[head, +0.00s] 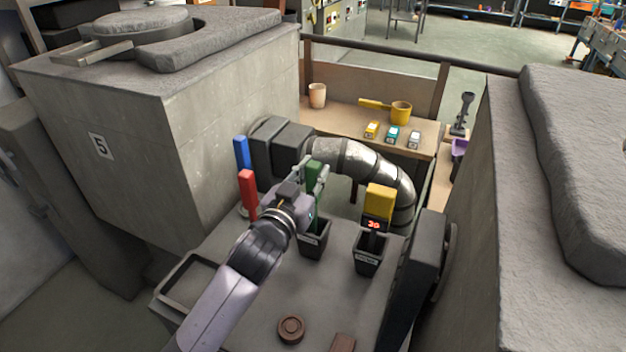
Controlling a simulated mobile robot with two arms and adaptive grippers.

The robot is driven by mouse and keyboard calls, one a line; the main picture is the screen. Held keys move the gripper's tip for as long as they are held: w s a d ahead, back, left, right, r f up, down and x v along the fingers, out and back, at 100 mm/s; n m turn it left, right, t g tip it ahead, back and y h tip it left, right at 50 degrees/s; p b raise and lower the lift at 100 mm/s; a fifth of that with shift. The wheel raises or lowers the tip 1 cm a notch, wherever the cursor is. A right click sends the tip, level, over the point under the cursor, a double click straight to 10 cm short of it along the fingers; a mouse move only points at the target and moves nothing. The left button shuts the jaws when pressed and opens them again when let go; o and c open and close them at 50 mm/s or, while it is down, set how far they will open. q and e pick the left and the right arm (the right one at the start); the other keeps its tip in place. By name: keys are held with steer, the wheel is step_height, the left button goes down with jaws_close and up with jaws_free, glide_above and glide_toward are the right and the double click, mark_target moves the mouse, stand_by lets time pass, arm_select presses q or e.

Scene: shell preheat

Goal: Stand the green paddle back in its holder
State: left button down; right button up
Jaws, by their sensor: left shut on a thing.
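My left gripper (314,174) is shut on the green paddle (313,188), which is roughly upright in its fingers. The gripper partly hides the paddle. A dark box-shaped holder (313,241) with a small label stands on the grey bench top directly below the paddle in the picture. I cannot tell whether the paddle's lower end is inside this holder or above it. My right gripper is not in view.
A yellow paddle (379,200) stands in another dark holder (367,260) to the right, beside a red number display (375,224). Red (248,190) and blue (242,152) paddles stand on the left. A metal duct (362,164) curves behind. A brown round knob (291,328) is in front.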

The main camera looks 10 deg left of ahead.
arm_select(q)
steer(key=shift+f, duration=0.75)
steer(key=shift+f, duration=0.2)
steer(key=c, duration=1.7)
jaws_free()
steer(key=o, duration=0.3)
steer(key=shift+s+r, duration=0.1)
steer(key=shift+r, duration=0.05)
steer(key=s+a+b, duration=0.2)
steer(key=s, duration=0.9)
steer(key=shift+s+a, duration=0.15)
steer(key=shift+s, duration=0.2)
